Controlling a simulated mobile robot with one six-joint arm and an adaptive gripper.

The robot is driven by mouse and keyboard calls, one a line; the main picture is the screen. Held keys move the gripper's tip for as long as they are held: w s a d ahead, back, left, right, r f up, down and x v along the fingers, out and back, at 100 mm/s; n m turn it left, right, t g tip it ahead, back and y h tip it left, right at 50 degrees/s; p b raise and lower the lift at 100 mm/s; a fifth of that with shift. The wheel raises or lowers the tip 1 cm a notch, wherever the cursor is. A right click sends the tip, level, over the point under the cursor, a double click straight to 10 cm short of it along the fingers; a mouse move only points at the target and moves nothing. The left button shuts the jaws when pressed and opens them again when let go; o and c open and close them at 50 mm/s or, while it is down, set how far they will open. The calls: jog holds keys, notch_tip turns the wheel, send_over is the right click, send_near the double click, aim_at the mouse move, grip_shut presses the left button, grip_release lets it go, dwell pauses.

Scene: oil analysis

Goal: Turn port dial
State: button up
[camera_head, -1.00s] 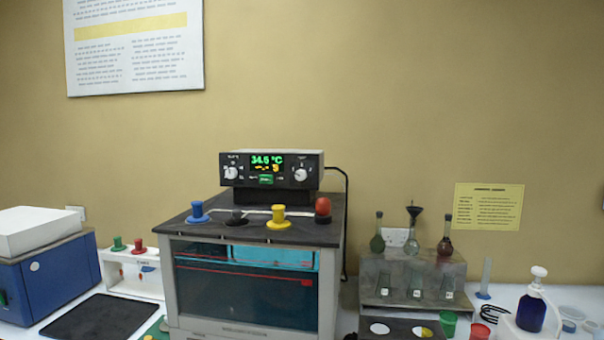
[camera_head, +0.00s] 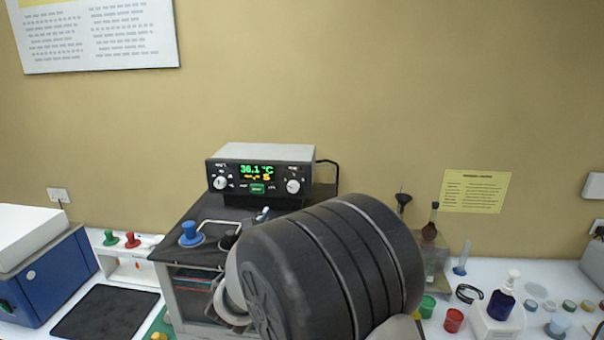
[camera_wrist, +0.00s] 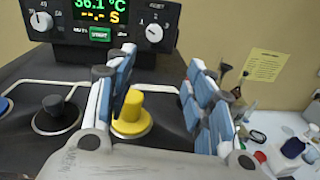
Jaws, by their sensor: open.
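A grey and black control box (camera_head: 262,178) has a green display reading 36.1 °C and two white dials. Its left dial (camera_head: 221,182) has numbered marks near 35 and 40 in the wrist view. Its right dial (camera_head: 293,186) has small marks around it; it shows at the top of the wrist view (camera_wrist: 154,33) and looks like the port dial. My gripper (camera_wrist: 160,62) is open and empty, below the box's right half. A yellow knob (camera_wrist: 132,114) shows between its fingers, apparently untouched. In the head view my arm hides most of the gripper.
The box stands at the back of a dark-topped bath (camera_head: 205,211). A blue knob (camera_head: 191,232) and a black knob (camera_wrist: 55,108) stand on its top. A flask rack (camera_head: 436,262), cups and a pump bottle (camera_head: 502,300) are to the right.

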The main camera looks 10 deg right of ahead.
aim_at(292, 188)
jog(key=shift+n, duration=0.3)
jog(key=p+x, duration=0.1)
jog(key=x, duration=1)
jog(key=a+p+x, duration=0.1)
jog(key=x, duration=0.5)
jog(key=shift+w+d+r+p, duration=0.1)
jog(key=shift+w+r+p, duration=0.1)
jog(key=shift+w+p, duration=0.25)
jog(key=shift+c, duration=0.5)
jog(key=c, duration=1)
